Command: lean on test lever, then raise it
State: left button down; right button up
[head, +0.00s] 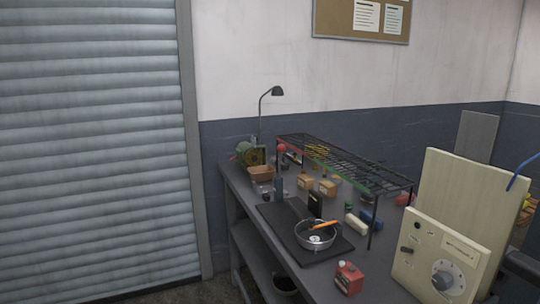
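A red ball knob (281,149) shows at the left part of the bench, just above a dark upright post (278,187). It looks like the test lever, but it is small and I cannot tell its angle. A cream box with a dial (445,275) stands at the right, with a small dark switch or handle on its left side. I cannot tell whether that is a lever. Neither of my grippers shows in the head view.
The grey bench (240,192) carries a wire rack (345,165), a metal pan (315,236) with an orange-handled tool on a black mat (275,212), a red can (348,278), small boxes and a lamp (261,110). A grey shutter (90,150) is at left.

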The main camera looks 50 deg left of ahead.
aim_at(281, 147)
jog(key=i+j, duration=0.15)
jog(key=j, duration=0.85)
jog(key=i+j+z, duration=0.1)
jog(key=j, duration=0.85)
jog(key=i+j, duration=0.15)
jog(key=j, duration=0.85)
jog(key=i+j+z, duration=0.1)
jog(key=j, duration=0.85)
